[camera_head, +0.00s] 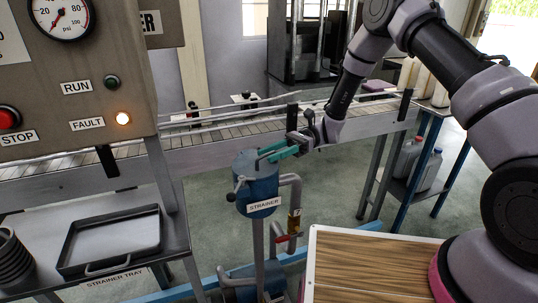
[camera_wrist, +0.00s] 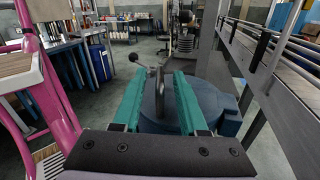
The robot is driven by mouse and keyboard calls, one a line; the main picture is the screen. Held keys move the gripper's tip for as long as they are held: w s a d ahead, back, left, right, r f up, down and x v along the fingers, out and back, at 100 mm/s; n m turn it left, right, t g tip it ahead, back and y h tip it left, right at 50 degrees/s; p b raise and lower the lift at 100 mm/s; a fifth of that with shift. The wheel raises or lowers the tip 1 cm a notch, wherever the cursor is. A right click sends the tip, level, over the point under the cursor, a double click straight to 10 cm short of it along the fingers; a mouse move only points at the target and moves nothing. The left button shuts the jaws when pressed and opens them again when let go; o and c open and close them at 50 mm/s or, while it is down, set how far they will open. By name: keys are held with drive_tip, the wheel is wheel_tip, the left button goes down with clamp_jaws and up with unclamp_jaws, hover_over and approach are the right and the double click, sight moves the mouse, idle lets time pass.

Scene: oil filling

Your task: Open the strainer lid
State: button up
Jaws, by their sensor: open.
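The blue strainer (camera_head: 262,190) stands upright in the middle of the head view, with a white label on its front. Its round lid (camera_head: 243,165) is on top and looks seated; the lid also shows in the wrist view (camera_wrist: 210,103). A grey upright handle (camera_wrist: 160,100) rises from the lid. My gripper (camera_head: 268,153) has green fingers and is at the lid's top. In the wrist view the open fingers (camera_wrist: 158,80) lie on either side of the handle, with gaps; contact cannot be told. A dark ball-ended lever (camera_wrist: 134,57) shows beyond the fingers.
A conveyor (camera_head: 220,135) runs behind the strainer. A control panel (camera_head: 85,85) with a gauge stands at left, above a bench with an empty black tray (camera_head: 68,262). A red-handled valve (camera_head: 284,238) sits on the pipe below. A wooden-topped surface (camera_head: 360,265) is at front right.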

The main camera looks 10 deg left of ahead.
drive_tip(key=shift+s+a, duration=0.4)
clamp_jaws()
idle(1.3)
